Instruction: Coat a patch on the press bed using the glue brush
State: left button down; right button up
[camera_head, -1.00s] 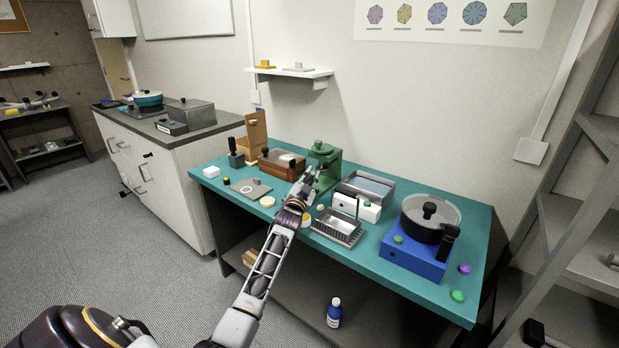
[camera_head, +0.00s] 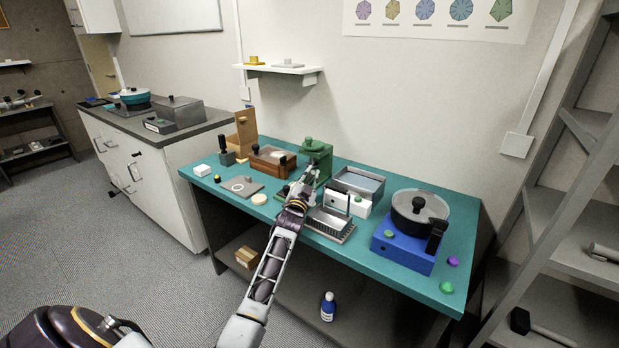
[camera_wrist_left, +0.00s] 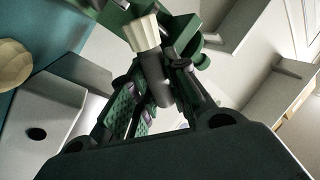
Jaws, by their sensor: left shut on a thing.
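My left gripper (camera_head: 307,182) is shut on the glue brush. In the left wrist view the brush's grey handle (camera_wrist_left: 153,80) sits between the dark-green padded fingers, and its cream bristles (camera_wrist_left: 143,33) point away from the palm, in front of green parts of the press. In the head view the brush is too small to make out. The green press (camera_head: 316,152) stands at the table's back middle, just beyond my fingertips. My gripper and forearm cover its lower front, so I cannot tell whether the bristles touch the bed. My right gripper is not in view.
The teal table (camera_head: 385,274) also holds a white box (camera_head: 358,202), a metal rack (camera_head: 331,224) and a blue lap machine (camera_head: 402,247) to the right. A wooden box (camera_head: 272,160), a grey plate (camera_head: 241,187) and a cream disc (camera_head: 259,199) lie left.

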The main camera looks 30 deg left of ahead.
pick_arm(q)
jog(key=shift+s, duration=0.1)
jog(key=shift+s+p, duration=0.15)
jog(key=shift+p, duration=0.15)
jog(key=shift+a, duration=0.1)
jog(key=shift+a+f, duration=0.1)
jog(key=shift+a, duration=1.85)
jog(key=shift+p, duration=0.5)
